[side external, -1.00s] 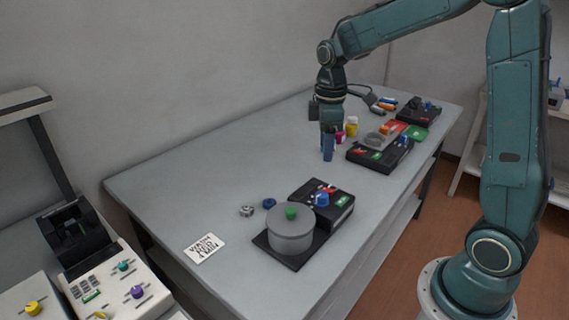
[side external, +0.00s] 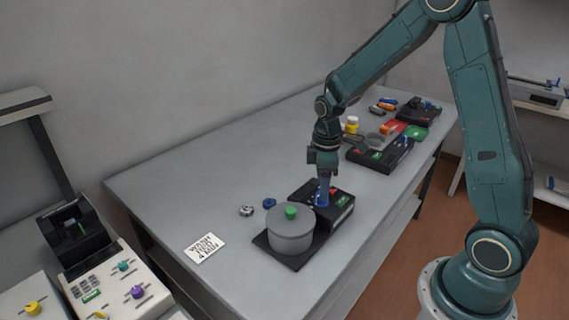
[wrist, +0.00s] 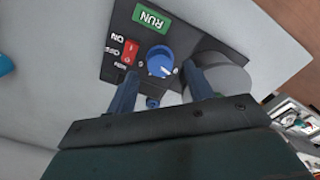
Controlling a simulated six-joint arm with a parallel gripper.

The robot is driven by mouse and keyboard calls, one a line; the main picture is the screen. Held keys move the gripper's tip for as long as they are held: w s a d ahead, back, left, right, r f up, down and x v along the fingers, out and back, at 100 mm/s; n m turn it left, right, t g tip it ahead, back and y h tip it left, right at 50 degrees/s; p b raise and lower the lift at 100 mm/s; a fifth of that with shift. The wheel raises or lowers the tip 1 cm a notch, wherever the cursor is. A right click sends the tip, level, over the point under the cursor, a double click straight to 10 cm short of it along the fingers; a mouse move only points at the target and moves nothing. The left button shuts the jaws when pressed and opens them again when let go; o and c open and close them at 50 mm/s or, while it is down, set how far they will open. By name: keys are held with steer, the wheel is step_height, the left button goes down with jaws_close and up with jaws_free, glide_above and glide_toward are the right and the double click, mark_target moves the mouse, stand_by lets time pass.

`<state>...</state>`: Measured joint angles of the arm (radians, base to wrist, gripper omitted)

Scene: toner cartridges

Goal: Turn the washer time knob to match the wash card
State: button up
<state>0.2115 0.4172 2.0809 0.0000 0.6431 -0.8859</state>
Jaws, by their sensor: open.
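The washer is a black control box (side external: 338,207) joined to a grey lidded drum (side external: 291,236) with a green knob on top. Its blue time knob (wrist: 160,61) with a white pointer mark shows in the wrist view, beside a red switch (wrist: 131,52) and a green RUN label (wrist: 153,18). My gripper (side external: 323,200) is over the box at the blue knob. In the wrist view its two fingers (wrist: 160,85) are apart, with the knob just beyond and between them; I cannot tell whether they touch it. The wash card (side external: 204,248) lies left of the drum and reads WASH, a blurred middle line, 4 MIN.
A small metal part (side external: 246,211) and a blue ring (side external: 269,203) lie left of the washer. Another black box (side external: 380,155), a yellow bottle (side external: 352,125) and other devices stand farther back. The table's left middle is clear.

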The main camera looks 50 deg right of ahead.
steer(key=shift+f, duration=1.3)
steer(key=c, duration=1)
